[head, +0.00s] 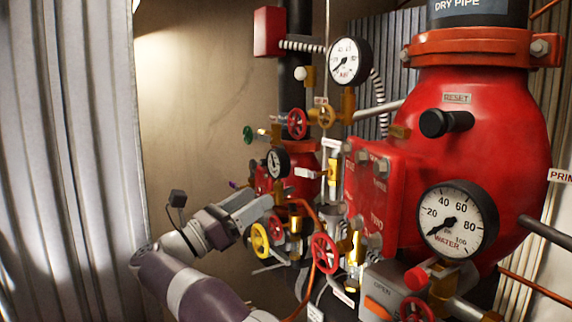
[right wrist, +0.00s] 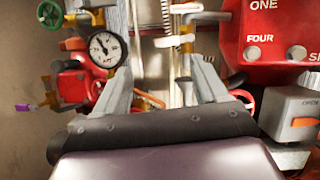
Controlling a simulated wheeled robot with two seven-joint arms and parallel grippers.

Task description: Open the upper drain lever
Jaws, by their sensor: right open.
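My right gripper (head: 262,206) is in the middle of the head view, in front of the small valves and pipes left of the red dry pipe valve. In the right wrist view its two fingers (right wrist: 163,78) stand wide apart with nothing gripped between them. Beyond the fingers are a brass fitting column (right wrist: 187,45), with a pale crosspiece at its middle. The same yellow fitting (head: 333,172) shows in the head view below a white label. I cannot tell for sure which part is the upper drain lever. My left gripper is out of view.
A black-rimmed gauge (right wrist: 108,48) is close to the left finger. A yellow handwheel (head: 260,240) and a red handwheel (head: 325,252) are near the gripper. The big red valve body (head: 480,130) with its water gauge (head: 457,222) fills the right. Corrugated metal (head: 70,120) stands at left.

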